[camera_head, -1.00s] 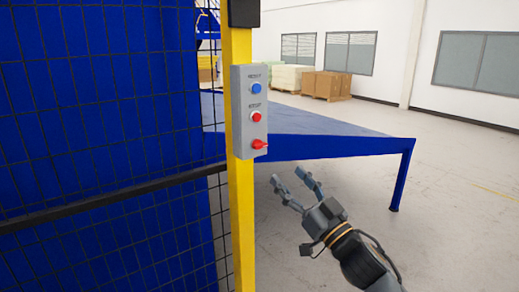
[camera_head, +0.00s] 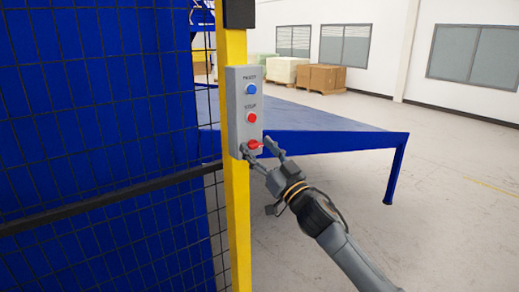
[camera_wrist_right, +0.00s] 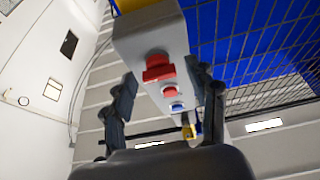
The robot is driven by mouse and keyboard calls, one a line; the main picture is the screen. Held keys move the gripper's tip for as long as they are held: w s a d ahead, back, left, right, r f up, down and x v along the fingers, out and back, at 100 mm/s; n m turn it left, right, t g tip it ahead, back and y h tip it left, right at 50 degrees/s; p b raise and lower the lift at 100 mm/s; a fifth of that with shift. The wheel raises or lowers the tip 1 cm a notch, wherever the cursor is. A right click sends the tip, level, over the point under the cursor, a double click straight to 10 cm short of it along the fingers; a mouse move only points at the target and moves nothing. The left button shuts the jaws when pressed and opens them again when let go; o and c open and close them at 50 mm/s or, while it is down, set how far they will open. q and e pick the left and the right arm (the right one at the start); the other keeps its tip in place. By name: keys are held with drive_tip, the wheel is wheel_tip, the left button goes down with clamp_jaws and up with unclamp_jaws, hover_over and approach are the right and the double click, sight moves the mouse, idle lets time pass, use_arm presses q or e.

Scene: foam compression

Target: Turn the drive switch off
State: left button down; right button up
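The grey control box (camera_head: 233,112) is fixed to a yellow post and carries a blue button (camera_head: 251,89), a red button (camera_head: 252,118) and a red rotary switch (camera_head: 255,144) at the bottom. My right gripper (camera_head: 264,146) is open, with its fingertips at the red switch, one on each side of it. In the right wrist view the red switch (camera_wrist_right: 157,68) shows between the two open fingers (camera_wrist_right: 163,93). Whether the fingers touch it I cannot tell. My left gripper is not in view.
A yellow post (camera_head: 238,220) and black wire mesh fence (camera_head: 110,225) stand at the left, with a blue panel behind. A blue table (camera_head: 330,143) stands behind the box. Cardboard boxes (camera_head: 322,78) are at the back. The floor at right is clear.

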drive_tip(key=c, duration=1)
drive_tip(key=shift+n, duration=0.4)
drive_tip(key=n+y+p, duration=0.1)
drive_tip(key=n, duration=0.1)
drive_tip(key=n+g, duration=0.1)
drive_tip(key=shift+d+r+n+g+y+p, duration=0.1)
drive_tip(key=shift+r+n+g+y+p, duration=0.1)
drive_tip(key=shift+n+g+y+p, duration=0.15)
drive_tip(key=n+g+y+p, duration=0.1)
drive_tip(key=n, duration=0.3)
drive_tip(key=n+g+y+p, duration=0.1)
drive_tip(key=n+g+p, duration=0.1)
drive_tip(key=n, duration=0.1)
drive_tip(key=shift+n+g, duration=0.25)
drive_tip(key=shift+n, duration=0.1)
drive_tip(key=n+g+p, duration=0.1)
drive_tip(key=n, duration=0.2)
drive_tip(key=n+g+p, duration=0.1)
drive_tip(key=n+p, duration=0.1)
drive_tip(key=n, duration=0.1)
drive_tip(key=shift+r+h, duration=0.1)
drive_tip(key=shift+h, duration=0.25)
drive_tip(key=n+g+p, duration=0.1)
drive_tip(key=n+p, duration=0.1)
drive_tip(key=n, duration=0.1)
drive_tip(key=shift+h, duration=0.3)
drive_tip(key=shift+n+g+p, duration=0.4)
drive_tip(key=shift+n+p, duration=0.05)
drive_tip(key=shift+n, duration=0.15)
drive_tip(key=shift+f, duration=0.2)
